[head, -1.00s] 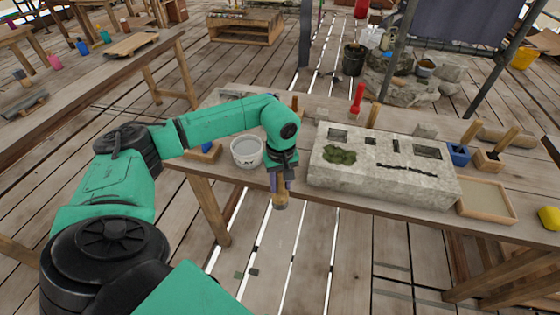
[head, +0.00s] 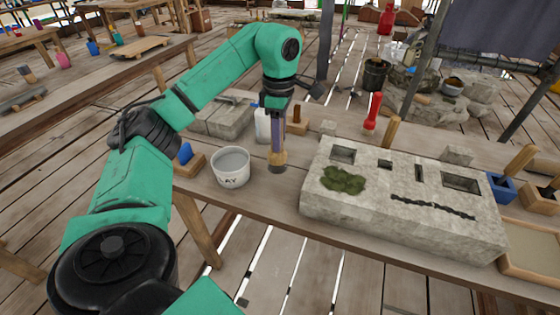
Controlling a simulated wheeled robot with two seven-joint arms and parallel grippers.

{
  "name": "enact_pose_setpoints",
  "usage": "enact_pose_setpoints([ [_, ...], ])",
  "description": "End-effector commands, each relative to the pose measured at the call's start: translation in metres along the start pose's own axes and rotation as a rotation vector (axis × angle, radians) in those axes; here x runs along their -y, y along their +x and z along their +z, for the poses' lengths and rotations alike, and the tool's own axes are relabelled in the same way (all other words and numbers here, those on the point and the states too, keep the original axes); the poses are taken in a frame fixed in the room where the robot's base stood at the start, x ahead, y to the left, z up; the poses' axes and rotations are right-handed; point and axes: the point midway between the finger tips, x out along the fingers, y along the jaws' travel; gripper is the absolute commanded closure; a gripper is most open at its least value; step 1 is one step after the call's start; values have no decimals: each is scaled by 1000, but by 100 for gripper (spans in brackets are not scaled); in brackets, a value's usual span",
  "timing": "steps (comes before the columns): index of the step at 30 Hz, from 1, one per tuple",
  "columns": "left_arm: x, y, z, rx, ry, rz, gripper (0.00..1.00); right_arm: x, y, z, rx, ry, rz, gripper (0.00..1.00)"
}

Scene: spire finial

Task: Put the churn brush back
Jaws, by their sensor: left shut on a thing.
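My left gripper (head: 278,108) is shut on the upper part of a brush, which I take to be the churn brush (head: 277,142). The brush has a purple handle and a broad tan head pointing down. It hangs about upright between the white bucket (head: 231,170) and the stone block (head: 400,205). I cannot tell whether its tip touches the bench. The bucket holds something pale grey and has dark lettering on its front. My right gripper is not in view.
The stone block has several recesses, a green mossy patch (head: 343,180) and a dark crack. Behind the brush stand a white bottle (head: 262,126) and a wooden block (head: 297,125). A red tool (head: 373,112) stands behind the stone. A blue holder (head: 501,188) is at right.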

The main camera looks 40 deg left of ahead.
Motion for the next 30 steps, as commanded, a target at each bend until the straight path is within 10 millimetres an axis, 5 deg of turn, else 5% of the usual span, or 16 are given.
enact_pose_setpoints([
  [6, 1, 34, -1, -1, -1, -1, 100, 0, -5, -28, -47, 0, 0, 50],
  [10, 0, 58, 0, 0, 0, 1, 100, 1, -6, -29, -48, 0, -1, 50],
  [20, 0, 66, 0, 2, 0, 3, 100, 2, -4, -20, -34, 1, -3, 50],
  [21, 0, 65, 0, 2, 0, 3, 48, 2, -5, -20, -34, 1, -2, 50],
  [22, 0, 65, 0, 2, 0, 3, 36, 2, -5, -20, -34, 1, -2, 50],
  [30, 0, 65, 0, 2, 1, 3, 33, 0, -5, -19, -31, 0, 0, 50],
])
